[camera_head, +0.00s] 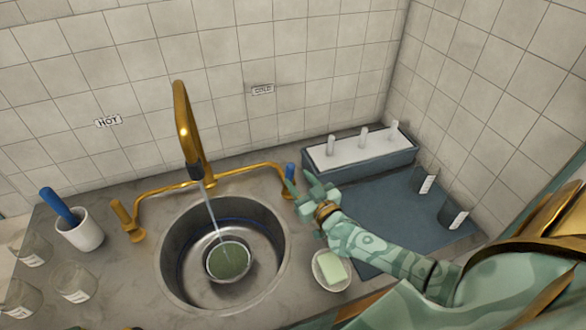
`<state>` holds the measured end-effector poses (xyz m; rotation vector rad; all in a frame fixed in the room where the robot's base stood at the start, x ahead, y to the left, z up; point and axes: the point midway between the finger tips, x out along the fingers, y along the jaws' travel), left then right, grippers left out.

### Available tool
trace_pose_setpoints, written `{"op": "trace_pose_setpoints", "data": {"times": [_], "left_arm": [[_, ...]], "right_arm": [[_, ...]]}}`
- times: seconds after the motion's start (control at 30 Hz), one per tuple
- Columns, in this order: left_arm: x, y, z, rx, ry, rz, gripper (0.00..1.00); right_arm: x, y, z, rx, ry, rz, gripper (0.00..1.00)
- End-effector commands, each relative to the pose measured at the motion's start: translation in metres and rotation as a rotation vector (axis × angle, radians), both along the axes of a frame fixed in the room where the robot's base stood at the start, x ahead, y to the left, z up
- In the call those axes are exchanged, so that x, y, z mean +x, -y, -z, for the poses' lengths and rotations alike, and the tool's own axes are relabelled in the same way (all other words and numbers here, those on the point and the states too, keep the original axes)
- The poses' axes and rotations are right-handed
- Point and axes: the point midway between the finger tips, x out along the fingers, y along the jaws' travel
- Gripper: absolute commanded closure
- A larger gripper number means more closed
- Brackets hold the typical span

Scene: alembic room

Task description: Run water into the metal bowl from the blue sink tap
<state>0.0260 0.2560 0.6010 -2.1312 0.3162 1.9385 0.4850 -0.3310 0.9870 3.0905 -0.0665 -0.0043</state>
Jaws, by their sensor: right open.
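The metal bowl (229,263) sits upright in the round metal sink (172,262), and its inside looks greenish. A thin stream of water (212,212) runs from the gold spout (182,125) down into the bowl. The blue tap handle (289,170) stands at the right end of the gold tap pipe. My right gripper (302,184) is open, just right of the blue handle and very close to it. I cannot tell whether they touch. My left gripper is out of view.
A gold tap handle (122,214) stands on the left under a "HOT" label (108,121). A blue mat (400,218), a white-topped rack (360,155) and glass jars (75,285) surround the sink.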

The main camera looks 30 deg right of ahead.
Motion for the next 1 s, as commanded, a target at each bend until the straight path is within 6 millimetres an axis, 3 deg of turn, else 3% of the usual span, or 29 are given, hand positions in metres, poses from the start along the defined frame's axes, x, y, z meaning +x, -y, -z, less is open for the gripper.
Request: {"op": "trace_pose_setpoints", "data": {"times": [0.1,0.3,0.63,0.8,1.0], "left_arm": [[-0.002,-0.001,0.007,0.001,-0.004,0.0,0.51],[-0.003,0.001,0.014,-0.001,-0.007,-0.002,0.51],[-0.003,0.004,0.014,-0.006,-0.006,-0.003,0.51],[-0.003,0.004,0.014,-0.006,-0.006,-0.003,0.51],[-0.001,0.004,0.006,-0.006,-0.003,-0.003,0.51]], "right_arm": [[0.023,0.001,0.001,-0.001,0.003,0.002,0.56],[0.049,0.003,0.001,-0.002,0.002,0.002,0.56],[0.054,0.003,-0.001,-0.001,0.003,0.003,0.56],[0.053,0.003,-0.001,-0.001,0.003,0.003,1.0],[0.055,0.004,-0.005,0.001,-0.008,0.004,1.0]]}}
